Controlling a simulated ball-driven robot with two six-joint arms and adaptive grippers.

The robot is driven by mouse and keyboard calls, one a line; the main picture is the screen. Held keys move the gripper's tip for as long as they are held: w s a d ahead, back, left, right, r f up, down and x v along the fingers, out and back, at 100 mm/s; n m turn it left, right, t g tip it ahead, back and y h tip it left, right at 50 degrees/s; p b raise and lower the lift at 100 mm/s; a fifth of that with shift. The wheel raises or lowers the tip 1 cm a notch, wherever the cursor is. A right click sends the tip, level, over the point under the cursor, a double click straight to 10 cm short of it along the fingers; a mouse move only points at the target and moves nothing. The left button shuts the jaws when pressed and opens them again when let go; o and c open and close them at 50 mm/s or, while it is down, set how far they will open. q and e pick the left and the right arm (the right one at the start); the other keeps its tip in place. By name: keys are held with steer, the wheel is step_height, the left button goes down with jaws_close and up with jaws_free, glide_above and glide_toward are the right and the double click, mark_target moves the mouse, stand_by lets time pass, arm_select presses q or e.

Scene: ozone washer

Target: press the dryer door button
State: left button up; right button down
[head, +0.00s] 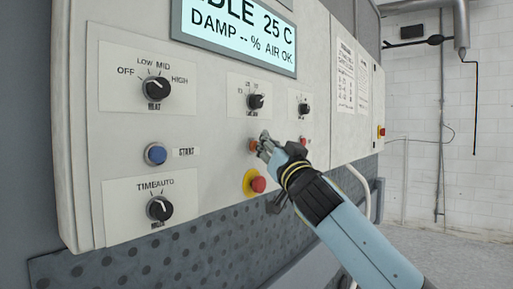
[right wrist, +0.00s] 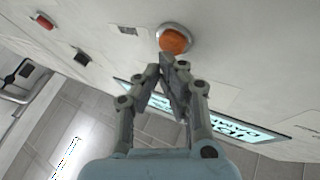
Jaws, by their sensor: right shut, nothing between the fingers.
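An orange round button (head: 253,145) sits on the pale control panel (head: 215,130) of the machine. It also shows in the right wrist view as an orange dome in a metal ring (right wrist: 174,40). No label for the door is readable beside it. My right gripper (head: 264,146) is shut and empty, with its fingertips right beside the orange button. In the right wrist view the closed fingertips (right wrist: 167,62) are at the button's edge; I cannot tell whether they touch it. My left gripper is not in view.
A red emergency knob on a yellow base (head: 257,184) is just below my fingers. A blue start button (head: 156,154) and several black dials, such as the heat dial (head: 156,89), are on the panel. A lit display (head: 239,35) is above. Open floor lies at right.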

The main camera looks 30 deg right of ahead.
steer(key=shift+w+a, duration=0.2)
steer(key=shift+w, duration=0.25)
stand_by(0.6)
steer(key=shift+s+d, duration=0.1)
steer(key=shift+s+d+b, duration=0.3)
steer(key=shift+s+b, duration=0.15)
steer(key=shift+s, duration=0.25)
steer(key=shift+s+f, duration=0.1)
steer(key=s+b, duration=0.1)
steer(key=s+d+b, duration=0.1)
steer(key=s, duration=0.1)
steer(key=s+d+b, duration=0.1)
steer(key=shift+s, duration=0.25)
stand_by(0.7)
